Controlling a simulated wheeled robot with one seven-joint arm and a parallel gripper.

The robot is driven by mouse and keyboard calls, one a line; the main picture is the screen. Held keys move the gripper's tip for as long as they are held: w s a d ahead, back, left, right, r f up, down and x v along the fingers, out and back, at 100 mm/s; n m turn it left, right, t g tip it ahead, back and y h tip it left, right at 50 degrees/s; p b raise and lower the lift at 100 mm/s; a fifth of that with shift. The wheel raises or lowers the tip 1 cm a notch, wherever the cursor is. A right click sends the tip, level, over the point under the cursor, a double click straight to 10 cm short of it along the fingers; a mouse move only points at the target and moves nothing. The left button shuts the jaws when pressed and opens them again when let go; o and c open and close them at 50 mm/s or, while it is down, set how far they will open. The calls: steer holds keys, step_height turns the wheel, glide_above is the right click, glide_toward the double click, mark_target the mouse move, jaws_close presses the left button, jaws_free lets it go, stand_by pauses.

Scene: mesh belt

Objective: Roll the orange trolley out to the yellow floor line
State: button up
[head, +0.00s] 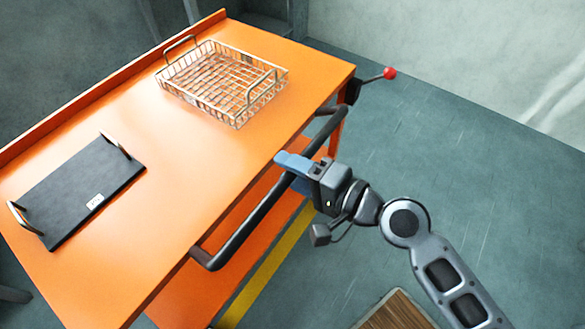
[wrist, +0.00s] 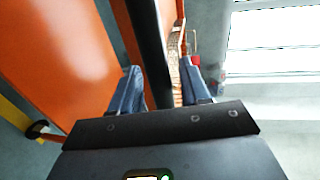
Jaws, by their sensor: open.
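The orange trolley (head: 215,150) has a flat orange top, a lower orange shelf and a black push handle (head: 243,228) along its right side. My gripper (head: 288,166) with blue fingers is at the upper middle of this handle. In the wrist view, the dark handle bar (wrist: 147,45) runs between the two open fingers of my gripper (wrist: 162,85), closer to the left finger. A gap shows on the bar's right; contact on the left cannot be told. The yellow floor line (head: 265,268) shows on the floor beside and partly behind the trolley.
A wire basket (head: 190,92) and a black tray (head: 75,192) with metal handles stand on the trolley top. A lever with a red knob (head: 389,73) sticks out at its far right corner. A wooden-topped object (head: 396,311) is at the bottom. Floor at right is clear.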

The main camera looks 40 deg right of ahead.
steer(key=shift+s, duration=0.1)
steer(key=b+v, duration=0.2)
steer(key=v, duration=0.5)
steer(key=shift+s+d, duration=0.15)
steer(key=shift+s, duration=0.15)
steer(key=s+d+f+n+g+h, duration=0.15)
steer(key=s+n+h, duration=0.4)
steer(key=s, duration=0.55)
steer(key=s+a+r+n+t, duration=0.1)
steer(key=s+a+r+n, duration=0.1)
steer(key=s+r+n, duration=0.3)
steer(key=shift+s+a+r+n+y, duration=0.15)
steer(key=shift+s+a+n+y, duration=0.15)
steer(key=shift+s+n, duration=1.5)
